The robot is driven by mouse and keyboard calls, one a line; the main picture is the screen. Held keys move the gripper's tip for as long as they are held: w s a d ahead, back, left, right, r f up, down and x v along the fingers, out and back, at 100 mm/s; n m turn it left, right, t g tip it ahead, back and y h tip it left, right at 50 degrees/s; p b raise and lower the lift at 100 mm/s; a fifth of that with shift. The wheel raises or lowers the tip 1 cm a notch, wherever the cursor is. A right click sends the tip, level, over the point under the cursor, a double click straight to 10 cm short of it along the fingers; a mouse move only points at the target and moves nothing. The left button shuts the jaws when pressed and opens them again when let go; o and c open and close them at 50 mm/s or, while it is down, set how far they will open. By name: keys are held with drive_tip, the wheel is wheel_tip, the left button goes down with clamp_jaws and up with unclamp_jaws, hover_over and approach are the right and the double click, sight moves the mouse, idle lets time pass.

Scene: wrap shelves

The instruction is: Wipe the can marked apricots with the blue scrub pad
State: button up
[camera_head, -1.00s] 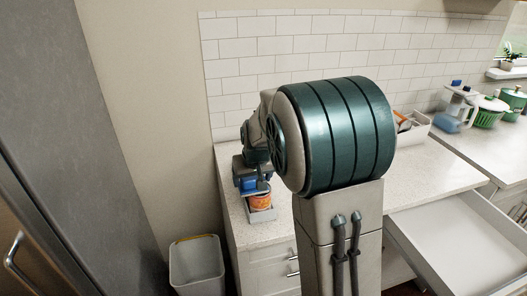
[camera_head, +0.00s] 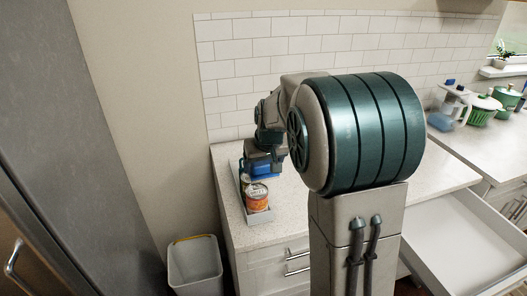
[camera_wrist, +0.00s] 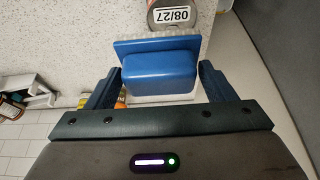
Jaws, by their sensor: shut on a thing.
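The blue scrub pad (camera_head: 264,171) is in my gripper (camera_head: 262,163), above the back part of a pale tray on the counter. In the wrist view the pad (camera_wrist: 160,66) sits between both fingers of my gripper (camera_wrist: 160,88), its pale underside showing at the edges. An orange-labelled can (camera_head: 257,201) stands upright in the tray's front, just below and in front of the pad. I cannot read its label. In the wrist view a grey round can top (camera_wrist: 172,14) marked 08/27 lies just beyond the pad. I cannot tell whether they touch.
The narrow tray (camera_head: 260,217) is near the counter's left front. A grey bin (camera_head: 195,265) stands on the floor. An open drawer (camera_head: 465,235) juts out at right. A green pot (camera_head: 507,98) and other kitchenware stand at far right. The counter (camera_head: 230,205) is bare beside the tray.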

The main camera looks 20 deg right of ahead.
drive_tip(key=shift+r+p, duration=0.6)
drive_tip(key=shift+r, duration=0.7)
